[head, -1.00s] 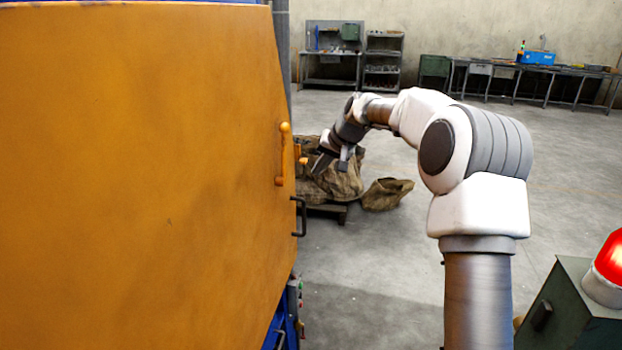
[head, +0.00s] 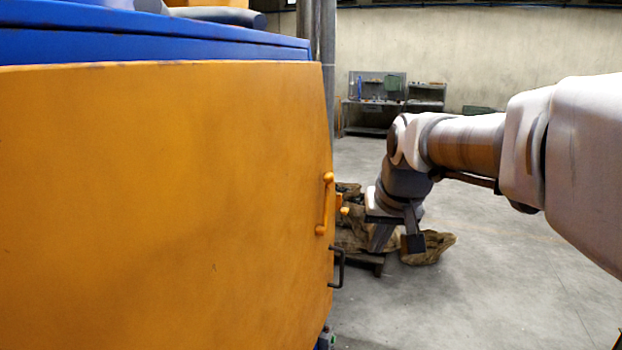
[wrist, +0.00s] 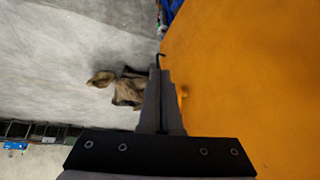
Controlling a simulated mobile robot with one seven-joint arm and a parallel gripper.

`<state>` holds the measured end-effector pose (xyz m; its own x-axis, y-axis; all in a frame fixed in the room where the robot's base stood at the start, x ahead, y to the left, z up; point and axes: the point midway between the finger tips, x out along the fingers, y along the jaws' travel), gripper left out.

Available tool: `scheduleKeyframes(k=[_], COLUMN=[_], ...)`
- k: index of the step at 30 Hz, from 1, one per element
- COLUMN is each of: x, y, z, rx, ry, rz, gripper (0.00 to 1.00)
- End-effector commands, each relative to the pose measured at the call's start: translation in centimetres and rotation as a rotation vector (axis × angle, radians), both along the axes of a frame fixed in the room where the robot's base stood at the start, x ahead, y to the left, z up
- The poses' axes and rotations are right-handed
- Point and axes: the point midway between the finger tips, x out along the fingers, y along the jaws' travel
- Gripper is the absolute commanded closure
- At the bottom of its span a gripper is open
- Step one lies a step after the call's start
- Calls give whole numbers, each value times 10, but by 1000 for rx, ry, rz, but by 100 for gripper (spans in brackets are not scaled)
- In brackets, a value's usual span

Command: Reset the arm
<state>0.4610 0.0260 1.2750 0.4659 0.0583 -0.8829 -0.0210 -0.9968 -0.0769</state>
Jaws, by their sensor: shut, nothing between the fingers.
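My gripper (head: 379,243) hangs below the bent wrist of my arm in the head view, fingers pointing down. It is to the right of the orange door's handle side, apart from the door. In the wrist view my gripper (wrist: 160,76) has its fingers together, with nothing held between them. My white and grey arm reaches in from the right edge of the head view. The orange door panel (head: 160,190) fills the left; it also shows in the wrist view (wrist: 245,80).
An orange lever handle (head: 326,204) and a dark pull handle (head: 338,268) stick out at the door's right edge. Brown sacks (head: 430,247) lie on the floor behind my gripper. Open concrete floor (head: 490,290) is on the right. A workbench (head: 375,103) stands at the back wall.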

Motion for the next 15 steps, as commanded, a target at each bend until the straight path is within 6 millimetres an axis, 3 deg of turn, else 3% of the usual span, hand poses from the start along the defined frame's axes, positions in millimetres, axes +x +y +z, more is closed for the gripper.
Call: scheduleKeyframes(k=[1,6,15], x=[-21,-84,-180], y=[-1,-9,-22], z=[2,-4,-36], rx=[-16,-55,-79], ry=[-4,-6,-9], rz=[2,3,11], gripper=[100,100,100])
